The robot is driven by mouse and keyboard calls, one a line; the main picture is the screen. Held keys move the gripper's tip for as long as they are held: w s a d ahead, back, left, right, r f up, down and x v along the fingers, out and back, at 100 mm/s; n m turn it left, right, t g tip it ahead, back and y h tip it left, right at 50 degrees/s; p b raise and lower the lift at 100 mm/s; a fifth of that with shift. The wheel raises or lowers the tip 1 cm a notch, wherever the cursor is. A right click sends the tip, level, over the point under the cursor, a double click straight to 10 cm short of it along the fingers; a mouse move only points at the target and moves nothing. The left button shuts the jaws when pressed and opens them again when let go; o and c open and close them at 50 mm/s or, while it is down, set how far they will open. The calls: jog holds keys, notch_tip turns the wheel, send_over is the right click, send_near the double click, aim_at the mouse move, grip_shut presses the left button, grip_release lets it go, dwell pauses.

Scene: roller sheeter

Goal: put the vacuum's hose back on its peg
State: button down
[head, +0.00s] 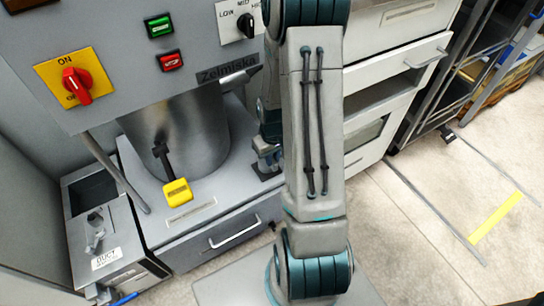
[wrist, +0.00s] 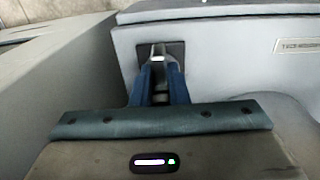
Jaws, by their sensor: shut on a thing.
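My gripper shows in the wrist view (wrist: 159,70), with two blue fingers close together on a small pale metallic piece (wrist: 158,58). That piece stands at a dark square plate (wrist: 178,50) on a light grey surface. In the head view the gripper (head: 267,152) is partly hidden behind my arm, just above the dark plate (head: 267,173) at the right of the grey machine's deck. I cannot tell whether the held piece is part of the hose. No hose or peg can be made out for certain in either view.
The grey machine has a control panel (head: 160,50) with a red knob (head: 77,86), above a metal cylinder (head: 185,135). A yellow-ended lever (head: 177,192) stands in front. A box labelled DUCT (head: 115,235) is at left. White drawers (head: 385,75) are at right; floor beyond is open.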

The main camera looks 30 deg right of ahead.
jog(key=shift+f, duration=0.3)
dwell(0.4)
jog(key=c, duration=1.3)
grip_release()
jog(key=shift+r, duration=0.1)
notch_tip(320, 180, up, 14)
jog(key=p, duration=0.4)
jog(key=shift+s, duration=0.1)
jog(key=shift+a+f, duration=0.1)
jog(key=shift+f, duration=0.1)
